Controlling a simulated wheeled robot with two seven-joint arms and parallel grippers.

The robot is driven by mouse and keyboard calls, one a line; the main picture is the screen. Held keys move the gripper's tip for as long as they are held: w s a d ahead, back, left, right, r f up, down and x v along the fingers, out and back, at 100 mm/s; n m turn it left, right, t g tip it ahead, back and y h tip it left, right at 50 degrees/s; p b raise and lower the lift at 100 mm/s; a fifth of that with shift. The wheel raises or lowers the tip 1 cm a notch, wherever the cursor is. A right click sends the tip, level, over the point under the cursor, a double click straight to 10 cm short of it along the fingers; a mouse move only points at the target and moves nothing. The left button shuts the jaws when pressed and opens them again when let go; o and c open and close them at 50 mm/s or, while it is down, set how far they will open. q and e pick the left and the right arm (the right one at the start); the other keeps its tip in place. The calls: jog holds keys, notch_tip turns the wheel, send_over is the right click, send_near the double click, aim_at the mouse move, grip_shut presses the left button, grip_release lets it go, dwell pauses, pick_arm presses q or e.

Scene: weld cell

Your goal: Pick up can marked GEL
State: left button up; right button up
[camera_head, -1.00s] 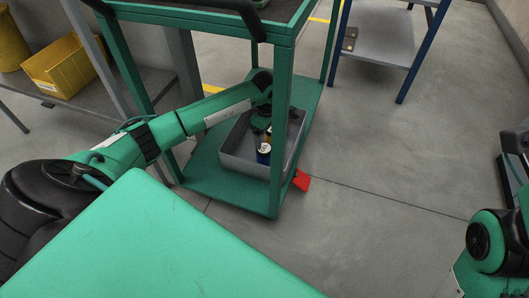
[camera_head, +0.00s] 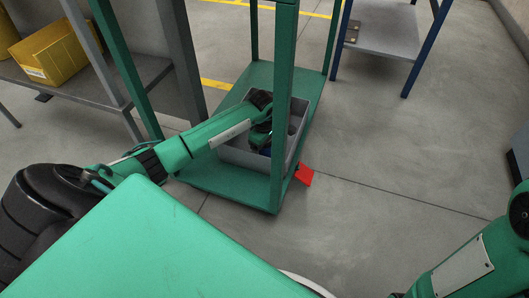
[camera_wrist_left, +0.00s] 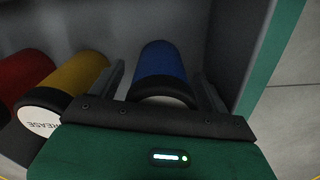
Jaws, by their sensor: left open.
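A blue can (camera_wrist_left: 161,62) with a pale end stands between the two fingers of my left gripper (camera_wrist_left: 163,86) in the left wrist view. The fingers are open, one on each side of it; I cannot tell whether they touch it. The pale end is mostly hidden by the gripper body, so no GEL mark can be read. Left of it are a yellow can (camera_wrist_left: 80,75) whose end reads GREASE and a red can (camera_wrist_left: 24,72). In the head view the cans are almost wholly hidden by my left arm and gripper (camera_head: 262,143), inside a grey bin (camera_head: 236,158).
The bin stands on the low shelf (camera_head: 212,178) of a green cart, whose post (camera_head: 280,120) crosses in front of it. A red piece (camera_head: 304,174) sticks out by the shelf edge. A yellow box (camera_head: 57,55) lies on a grey rack at left.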

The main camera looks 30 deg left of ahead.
pick_arm(q)
jog(key=shift+f, duration=0.25)
jog(key=c, duration=1.1)
jog(key=shift+c, duration=1)
jog(key=shift+r, duration=0.1)
